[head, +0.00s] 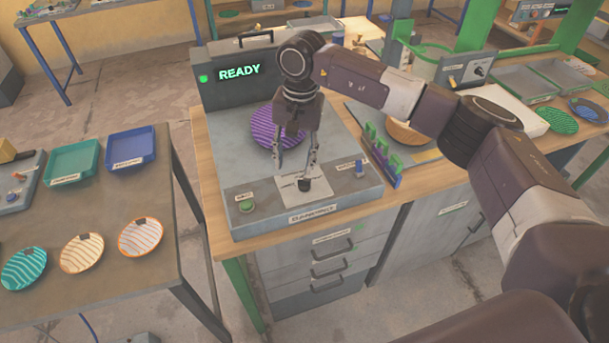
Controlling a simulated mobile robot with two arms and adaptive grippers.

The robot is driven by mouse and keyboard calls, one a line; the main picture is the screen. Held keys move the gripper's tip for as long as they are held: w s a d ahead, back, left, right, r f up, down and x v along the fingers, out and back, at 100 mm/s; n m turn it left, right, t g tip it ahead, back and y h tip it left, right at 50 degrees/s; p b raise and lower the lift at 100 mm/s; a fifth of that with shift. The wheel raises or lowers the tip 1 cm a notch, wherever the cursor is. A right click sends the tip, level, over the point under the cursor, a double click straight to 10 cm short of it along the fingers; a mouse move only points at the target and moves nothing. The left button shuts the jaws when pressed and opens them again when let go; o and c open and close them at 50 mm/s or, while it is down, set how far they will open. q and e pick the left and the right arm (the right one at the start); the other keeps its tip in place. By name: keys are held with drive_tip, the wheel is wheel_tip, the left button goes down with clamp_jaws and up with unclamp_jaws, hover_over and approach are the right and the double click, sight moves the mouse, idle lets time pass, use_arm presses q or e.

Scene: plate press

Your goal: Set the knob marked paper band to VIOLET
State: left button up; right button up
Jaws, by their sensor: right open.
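The plate press (345,204) stands on the wooden bench, and its dark display (238,74) reads READY in green. A black knob (304,184) sits on a pale square dial plate (322,196) at the front of the press deck. The dial's lettering is too small to read, so I cannot tell which setting it points to. My right gripper (296,163) points down above the knob with its fingers apart. I cannot tell whether the fingers touch the knob. A violet striped plate (265,127) lies behind the gripper, partly hidden by it. My left gripper is not in view.
A green button (246,205) is left of the dial; a blue switch (359,167) is right. The left table holds striped plates (82,252), a green tray (73,162) and a blue tray (130,146).

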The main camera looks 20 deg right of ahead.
sight(304, 179)
drive_tip(key=shift+w+d+r+h, duration=0.1)
drive_tip(key=shift+d+r+h, duration=0.1)
drive_tip(key=shift+d, duration=0.35)
drive_tip(key=shift+w+d+r+h, duration=0.1)
drive_tip(key=shift+d+r+h, duration=0.1)
drive_tip(key=shift+d, duration=0.35)
drive_tip(key=shift+d+f, duration=0.1)
drive_tip(key=shift+d, duration=0.2)
wheel_tip(304, 179, down, 7)
drive_tip(key=p, duration=0.3)
drive_tip(key=shift+a, duration=0.1)
drive_tip(key=shift+f, duration=0.3)
